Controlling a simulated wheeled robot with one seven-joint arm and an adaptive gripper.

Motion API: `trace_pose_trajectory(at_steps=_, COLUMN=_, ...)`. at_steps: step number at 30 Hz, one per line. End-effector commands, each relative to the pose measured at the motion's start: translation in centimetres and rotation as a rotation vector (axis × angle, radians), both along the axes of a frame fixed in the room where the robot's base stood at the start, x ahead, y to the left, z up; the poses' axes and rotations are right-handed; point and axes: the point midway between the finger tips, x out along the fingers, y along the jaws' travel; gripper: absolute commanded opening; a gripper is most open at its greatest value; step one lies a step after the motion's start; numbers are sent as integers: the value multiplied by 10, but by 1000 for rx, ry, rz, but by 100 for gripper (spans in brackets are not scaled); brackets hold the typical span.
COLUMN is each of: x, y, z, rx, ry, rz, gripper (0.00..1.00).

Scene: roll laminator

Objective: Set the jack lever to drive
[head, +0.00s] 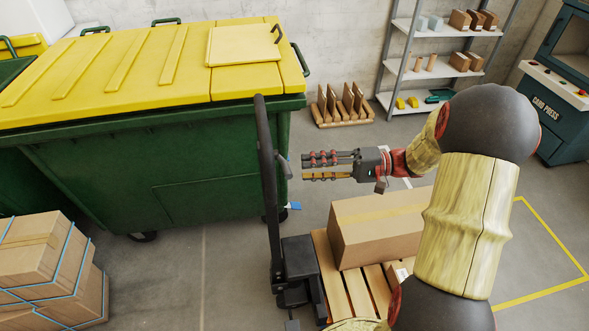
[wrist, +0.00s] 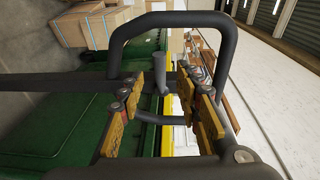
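The pallet jack's black handle (head: 268,190) stands upright at centre in the head view, with a loop at its top. A small grey jack lever (head: 284,165) sticks out from the handle on the side facing my gripper. In the wrist view the lever (wrist: 160,76) shows between my finger pads, inside the black loop (wrist: 172,19). My gripper (head: 304,168) is just right of the lever in the head view, fingers pointing left at it. In the wrist view my gripper (wrist: 158,88) is open, with gaps beside the lever. Which setting the lever is in, I cannot tell.
A cardboard box (head: 380,225) rests on a wooden pallet (head: 345,285) over the jack. A green dumpster with a yellow lid (head: 150,70) stands close behind the handle. Strapped boxes (head: 45,270) are at lower left. Shelves (head: 440,75) stand at the back.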

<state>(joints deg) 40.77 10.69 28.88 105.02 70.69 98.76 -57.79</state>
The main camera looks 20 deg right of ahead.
Motion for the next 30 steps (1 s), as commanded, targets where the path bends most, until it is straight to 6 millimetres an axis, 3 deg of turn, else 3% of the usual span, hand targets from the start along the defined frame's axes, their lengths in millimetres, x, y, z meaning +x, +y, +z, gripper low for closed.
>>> trace_pose_trajectory(at_steps=3, x=-7, y=-22, z=1, rx=0, ry=0, rz=-3, gripper=34)
trace_pose_trajectory(at_steps=9, x=-15, y=-43, z=3, rx=0, ry=1, rz=-1, gripper=34)
trace_pose_trajectory(at_steps=30, x=-18, y=-48, z=3, rx=5, ry=15, rz=0, gripper=34)
